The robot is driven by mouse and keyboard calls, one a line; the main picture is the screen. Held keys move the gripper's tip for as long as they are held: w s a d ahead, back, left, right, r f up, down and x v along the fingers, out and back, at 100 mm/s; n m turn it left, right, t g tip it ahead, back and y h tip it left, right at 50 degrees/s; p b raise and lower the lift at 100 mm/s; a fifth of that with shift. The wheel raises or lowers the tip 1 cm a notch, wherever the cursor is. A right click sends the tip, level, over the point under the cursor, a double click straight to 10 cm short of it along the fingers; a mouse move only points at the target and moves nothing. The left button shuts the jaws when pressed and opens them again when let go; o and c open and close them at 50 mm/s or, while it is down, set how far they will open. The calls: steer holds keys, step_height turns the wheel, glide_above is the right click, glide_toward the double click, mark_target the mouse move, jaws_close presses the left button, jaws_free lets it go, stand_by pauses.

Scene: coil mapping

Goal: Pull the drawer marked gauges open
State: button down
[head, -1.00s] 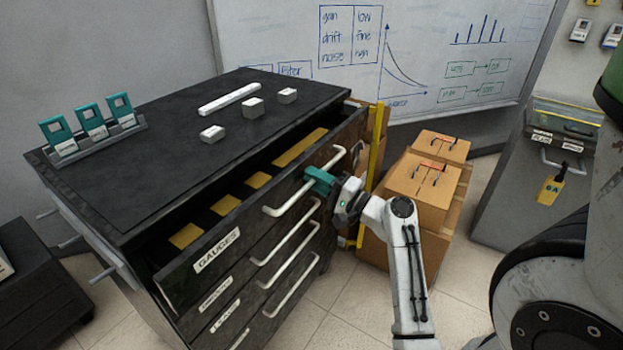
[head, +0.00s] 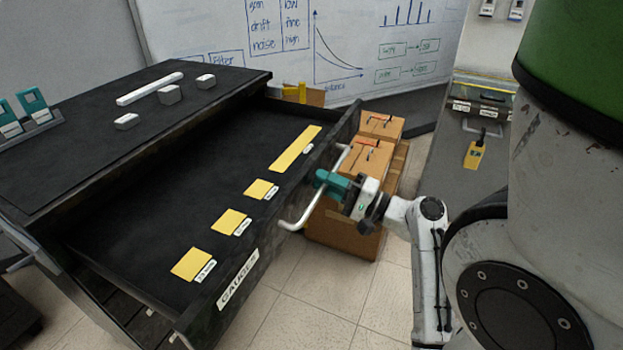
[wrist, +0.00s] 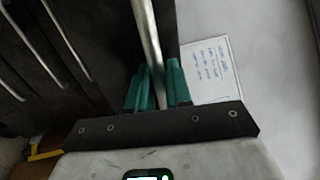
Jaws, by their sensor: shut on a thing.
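In the wrist view the handle (wrist: 148,40) runs between the two teal fingers (wrist: 152,88).
Stacked cardboard boxes (head: 366,160) stand just behind my gripper. A grey cabinet with a yellow tag (head: 474,154) is at the right. Tiled floor (head: 300,300) in front is clear.

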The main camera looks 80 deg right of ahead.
steer(key=shift+s+f, duration=0.1)
steer(key=shift+s, duration=0.15)
steer(key=shift+a, duration=0.1)
steer(key=c, duration=1.2)
jaws_free()
steer(key=b+v, duration=0.1)
steer(key=v, duration=0.9)
steer(key=shift+s, duration=0.35)
